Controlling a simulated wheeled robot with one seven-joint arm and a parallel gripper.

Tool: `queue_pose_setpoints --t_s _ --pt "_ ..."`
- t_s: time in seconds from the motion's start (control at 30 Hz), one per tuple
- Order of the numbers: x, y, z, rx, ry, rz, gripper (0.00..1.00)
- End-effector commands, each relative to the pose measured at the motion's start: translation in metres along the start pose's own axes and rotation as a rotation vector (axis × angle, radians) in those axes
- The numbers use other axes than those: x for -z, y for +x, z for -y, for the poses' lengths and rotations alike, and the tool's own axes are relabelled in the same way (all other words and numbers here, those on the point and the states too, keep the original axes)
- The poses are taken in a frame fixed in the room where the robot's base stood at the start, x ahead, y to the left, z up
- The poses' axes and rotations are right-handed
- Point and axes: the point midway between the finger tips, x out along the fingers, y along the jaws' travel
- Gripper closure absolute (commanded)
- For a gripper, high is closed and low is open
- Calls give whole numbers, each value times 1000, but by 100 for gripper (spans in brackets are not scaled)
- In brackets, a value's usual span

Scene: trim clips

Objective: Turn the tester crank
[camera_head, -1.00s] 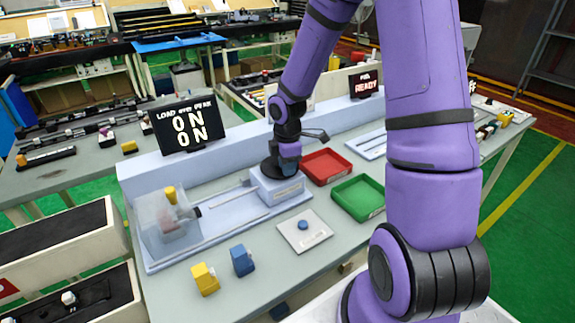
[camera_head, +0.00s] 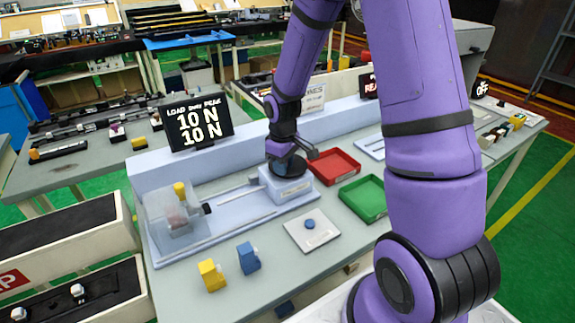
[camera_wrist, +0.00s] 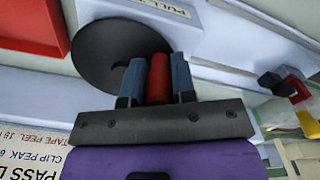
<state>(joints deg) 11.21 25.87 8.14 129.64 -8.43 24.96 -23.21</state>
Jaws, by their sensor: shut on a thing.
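The tester is a pale blue-grey bench unit with a rail, and its crank is a dark round disc (camera_wrist: 105,55) with a red handle (camera_wrist: 158,78). My gripper (camera_wrist: 157,70) is shut on the red handle, one finger on each side. In the head view my gripper (camera_head: 290,160) is over the crank block (camera_head: 285,190) at the right end of the rail, and the handle is hidden there. A clear box (camera_head: 170,215) at the rail's left end holds a yellow piece (camera_head: 180,189). The display (camera_head: 198,122) reads 10 N on both lines.
A red tray (camera_head: 335,167) and a green tray (camera_head: 365,198) lie right of the crank. A plate with a blue button (camera_head: 310,224), a yellow clip (camera_head: 211,275) and a blue clip (camera_head: 248,258) lie in front. Bare tabletop surrounds them.

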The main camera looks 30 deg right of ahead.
Motion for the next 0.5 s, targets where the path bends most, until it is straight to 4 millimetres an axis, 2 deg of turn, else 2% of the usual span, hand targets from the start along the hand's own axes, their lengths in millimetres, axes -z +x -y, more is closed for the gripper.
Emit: queue_pose_setpoints --t_s 0.5 --pt "22 0 0 -1 489 -1 99"
